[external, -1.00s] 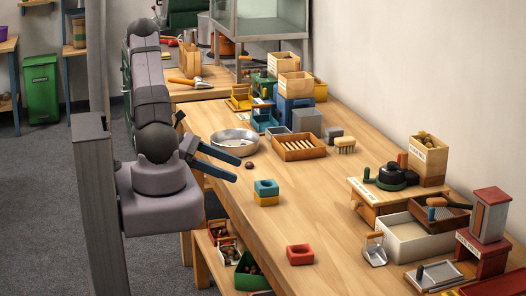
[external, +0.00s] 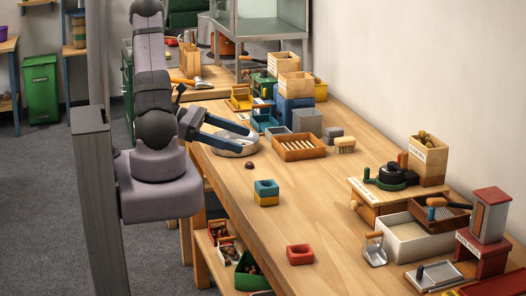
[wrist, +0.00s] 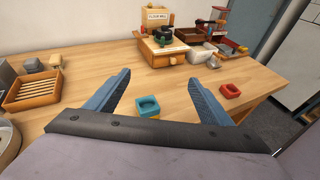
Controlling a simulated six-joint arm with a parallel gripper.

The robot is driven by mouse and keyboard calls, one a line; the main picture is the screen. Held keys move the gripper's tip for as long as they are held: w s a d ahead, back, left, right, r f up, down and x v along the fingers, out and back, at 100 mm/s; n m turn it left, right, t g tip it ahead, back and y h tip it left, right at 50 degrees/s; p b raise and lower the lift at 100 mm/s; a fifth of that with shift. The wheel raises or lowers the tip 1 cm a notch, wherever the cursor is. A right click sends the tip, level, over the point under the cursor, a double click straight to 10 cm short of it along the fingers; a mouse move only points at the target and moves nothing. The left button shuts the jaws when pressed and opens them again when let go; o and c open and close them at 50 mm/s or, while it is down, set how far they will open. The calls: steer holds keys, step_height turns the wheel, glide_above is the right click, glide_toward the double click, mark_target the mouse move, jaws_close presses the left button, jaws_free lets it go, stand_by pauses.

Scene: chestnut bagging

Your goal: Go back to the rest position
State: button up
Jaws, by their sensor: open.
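My gripper (external: 244,138) is open, with two blue fingers, above the near left part of the wooden table, over the metal bowl (external: 236,150). In the wrist view the fingers of my gripper (wrist: 160,90) are spread wide with nothing between the tips. My arm is folded up beside the table. A single brown chestnut (external: 250,166) lies on the table just in front of the bowl.
A teal block (external: 266,187) sits on a yellow one, and a red block (external: 300,254) stands nearer. A slatted wooden tray (external: 299,147) is behind. A white bin (external: 408,240) and a red tower (external: 488,222) are at right. The middle table is mostly clear.

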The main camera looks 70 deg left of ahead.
steer(key=d+f+m+g+y+b, duration=0.2)
steer(key=d+m+g, duration=0.4)
steer(key=m, duration=0.9)
steer(key=s+d+f+m+g+y+b, duration=0.1)
steer(key=d+f+m+g+y, duration=0.3)
steer(key=d+m, duration=0.9)
steer(key=shift+s+d+f+m+g+b, duration=0.15)
steer(key=shift+s+f+m+g+b, duration=0.1)
steer(key=shift+f+m+g+b, duration=1.05)
steer(key=shift+r+g+p, duration=0.3)
steer(key=shift+r+p, duration=0.15)
steer(key=shift+r, duration=0.05)
